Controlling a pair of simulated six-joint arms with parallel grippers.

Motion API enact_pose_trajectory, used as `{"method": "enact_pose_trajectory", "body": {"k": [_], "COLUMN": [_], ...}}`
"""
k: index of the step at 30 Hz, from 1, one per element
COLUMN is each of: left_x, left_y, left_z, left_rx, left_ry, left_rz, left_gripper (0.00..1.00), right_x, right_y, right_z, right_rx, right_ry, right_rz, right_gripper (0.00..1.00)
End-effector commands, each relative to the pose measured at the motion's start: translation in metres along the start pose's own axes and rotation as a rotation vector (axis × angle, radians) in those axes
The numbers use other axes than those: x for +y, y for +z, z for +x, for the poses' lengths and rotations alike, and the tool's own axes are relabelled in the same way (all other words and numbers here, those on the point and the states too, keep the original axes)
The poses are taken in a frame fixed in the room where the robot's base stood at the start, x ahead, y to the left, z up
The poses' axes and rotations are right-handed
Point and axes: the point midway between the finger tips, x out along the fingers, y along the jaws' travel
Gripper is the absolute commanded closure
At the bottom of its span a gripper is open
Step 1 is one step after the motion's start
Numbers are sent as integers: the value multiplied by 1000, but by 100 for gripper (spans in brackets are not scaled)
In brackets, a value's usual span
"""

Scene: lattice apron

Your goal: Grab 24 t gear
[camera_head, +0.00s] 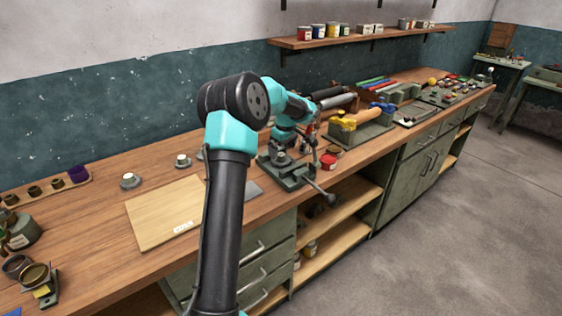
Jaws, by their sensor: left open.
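My left arm rises from the bottom and bends over the bench. Its gripper (308,138) is small, beside the dark vise (290,171), with its fingers partly lost against the clutter. It is open, and I see nothing held in it. Two small round metal pieces, gear-like, sit on the bench left of the arm: one (130,181) at the left, another (183,161) nearer the arm. I cannot read a tooth count, so I cannot tell which is the 24 t gear. A further piece is partly hidden behind my arm. My right gripper is not in view.
A pale wooden board (160,212) lies at the front of the bench. A wooden rack (45,189) holds cups at the left. A wall shelf (350,37) carries tins.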

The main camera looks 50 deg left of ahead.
Motion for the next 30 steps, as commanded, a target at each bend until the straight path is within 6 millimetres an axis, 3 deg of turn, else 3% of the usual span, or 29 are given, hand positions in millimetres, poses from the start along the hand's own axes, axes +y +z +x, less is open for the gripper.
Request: {"method": "enact_pose_trajectory", "body": {"k": [8,19,30], "left_x": [0,3,3], "left_y": [-1,-6,-5], "left_z": [5,48,52], "left_rx": [-1,0,0], "left_ry": [-2,-2,0], "left_rz": [0,0,0], "left_gripper": [0,0,0], "right_x": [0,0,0], "right_y": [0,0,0], "right_z": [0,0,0], "right_rx": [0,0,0], "right_ry": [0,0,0], "right_rz": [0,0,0], "right_gripper": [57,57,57]}}
